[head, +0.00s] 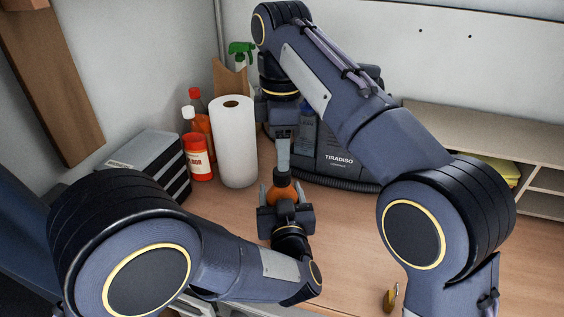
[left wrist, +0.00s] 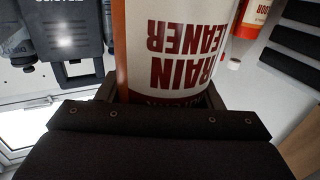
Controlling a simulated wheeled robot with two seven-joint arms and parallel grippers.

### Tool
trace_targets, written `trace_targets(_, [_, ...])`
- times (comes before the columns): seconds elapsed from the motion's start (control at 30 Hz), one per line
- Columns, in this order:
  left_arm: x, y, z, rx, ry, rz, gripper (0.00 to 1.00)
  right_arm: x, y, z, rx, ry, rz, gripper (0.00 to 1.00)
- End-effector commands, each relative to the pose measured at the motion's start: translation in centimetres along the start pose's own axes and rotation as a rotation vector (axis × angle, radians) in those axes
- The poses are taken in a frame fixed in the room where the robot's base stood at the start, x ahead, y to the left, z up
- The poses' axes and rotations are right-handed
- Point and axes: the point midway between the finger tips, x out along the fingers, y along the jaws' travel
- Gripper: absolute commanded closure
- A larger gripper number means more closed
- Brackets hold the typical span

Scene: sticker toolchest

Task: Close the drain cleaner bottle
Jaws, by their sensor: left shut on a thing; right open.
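The orange drain cleaner bottle (head: 282,182) stands over the bench in the middle of the head view. My left gripper (head: 283,196) is shut around its body. In the left wrist view the bottle's label (left wrist: 178,45) fills the top middle, its lettering upside down. My right gripper (head: 283,160) reaches down from above, directly over the bottle's top. It is open, but its fingers show edge-on as one pale strip. The bottle's mouth is hidden, and I cannot tell whether a cap is on it or between the right fingers.
A paper roll (head: 234,145), a red bottle (head: 197,158) and a stack of dark drawers (head: 150,160) stand left of the bottle. A dark Tiradiso case (head: 340,165) stands behind. A small yellow-brown object (head: 391,297) lies near the front.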

Motion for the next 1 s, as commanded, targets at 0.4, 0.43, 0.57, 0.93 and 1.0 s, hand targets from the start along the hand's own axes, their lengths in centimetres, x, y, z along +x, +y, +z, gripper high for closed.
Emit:
trace_targets(0.4, [0.0, 0.0, 0.1, -0.001, -0.001, 0.000, 1.00, 4.9, 0.0, 0.1, 0.002, -0.002, 0.000, 0.51])
trace_targets(0.43, [0.0, 0.0, 0.0, -0.001, -0.001, 0.000, 1.00, 4.9, 0.0, 0.1, 0.002, -0.001, 0.000, 0.51])
trace_targets(0.57, [0.0, 0.0, 0.0, -0.001, -0.001, 0.000, 1.00, 5.0, 0.0, 0.1, 0.002, -0.001, 0.001, 0.51])
trace_targets(0.93, [0.0, 0.0, 0.1, -0.001, -0.001, 0.000, 1.00, 5.0, 0.0, 0.1, 0.002, -0.001, 0.000, 0.80])
trace_targets(1.0, [0.0, 0.0, 0.1, -0.001, -0.001, 0.000, 1.00, 5.0, 0.0, 0.1, 0.002, -0.001, 0.000, 0.89])
